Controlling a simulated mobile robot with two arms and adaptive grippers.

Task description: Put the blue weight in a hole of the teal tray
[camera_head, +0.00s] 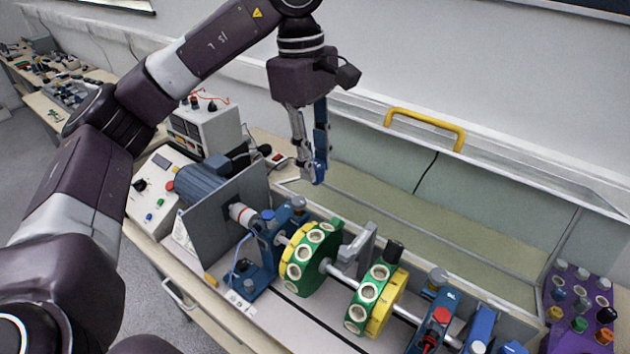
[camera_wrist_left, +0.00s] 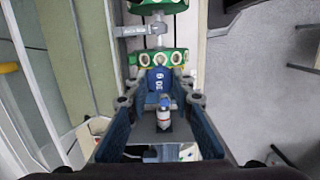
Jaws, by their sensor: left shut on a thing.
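The blue weight (camera_wrist_left: 159,80) shows in the left wrist view with a pale marking on its face. My left gripper (camera_wrist_left: 160,90) is shut on it, with the weight between the fingertips. In the head view my left gripper (camera_head: 314,173) hangs fingers down, above and behind the rotor rig; there the weight is hard to tell from the blue finger parts. A teal tray is not visible in either view. My right gripper is not in view.
Green-and-yellow discs (camera_head: 303,262) with ringed holes sit on the rig's shaft. A blue motor (camera_head: 203,184) and grey plate stand left. A purple tray (camera_head: 563,338) with several coloured weights stands far right. A clear cover with a yellow handle (camera_head: 425,127) is behind.

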